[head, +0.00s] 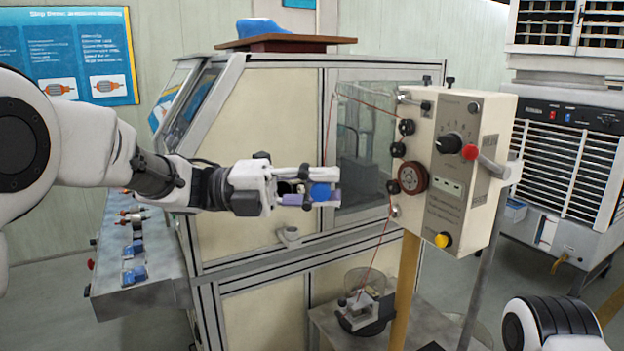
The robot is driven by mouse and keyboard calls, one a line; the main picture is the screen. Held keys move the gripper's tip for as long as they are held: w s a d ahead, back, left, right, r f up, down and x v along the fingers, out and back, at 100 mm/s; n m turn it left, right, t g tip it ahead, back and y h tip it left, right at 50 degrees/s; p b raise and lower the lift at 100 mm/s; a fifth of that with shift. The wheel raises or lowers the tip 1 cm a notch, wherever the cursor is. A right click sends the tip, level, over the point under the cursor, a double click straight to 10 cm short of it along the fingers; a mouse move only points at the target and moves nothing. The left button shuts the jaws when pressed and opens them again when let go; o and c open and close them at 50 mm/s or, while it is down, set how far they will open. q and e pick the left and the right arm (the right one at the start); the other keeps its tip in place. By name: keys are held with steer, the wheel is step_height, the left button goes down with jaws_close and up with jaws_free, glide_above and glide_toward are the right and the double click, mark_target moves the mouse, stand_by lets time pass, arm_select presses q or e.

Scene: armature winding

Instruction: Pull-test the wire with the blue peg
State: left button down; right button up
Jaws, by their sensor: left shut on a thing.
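My left gripper (313,192) is shut on the blue peg (320,191), left of the tensioner box. A thin red wire (329,130) hangs from the tip of the guide arm at the upper right and runs down to the peg. Whether it is wound around the peg is too small to tell. The wire also slopes from the guide arm to the black rollers on the tensioner box (460,160), passes the dark red wheel (412,178), and drops to the spool stand (360,311) below. Only part of my right arm shows at the lower right; its gripper is out of view.
The winding machine's cream cabinet and window (362,140) stand close behind the gripper. The box has a red-tipped lever (487,160) and a yellow button (442,240). A control console (140,290) is at the left, a slatted unit (565,160) at the right.

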mark_target(325, 197)
arm_select(q)
steer(key=shift+s, duration=0.25)
steer(key=s, duration=0.2)
steer(key=shift+s+d+b, duration=0.35)
steer(key=shift+b, duration=0.05)
steer(key=s+f+p, duration=0.1)
steer(key=s+f, duration=0.1)
steer(key=s, duration=0.8)
steer(key=s+f+p, duration=0.2)
steer(key=s, duration=0.8)
steer(key=shift+s+a+f, duration=0.25)
steer(key=shift+s, duration=0.05)
stand_by(0.4)
stand_by(0.4)
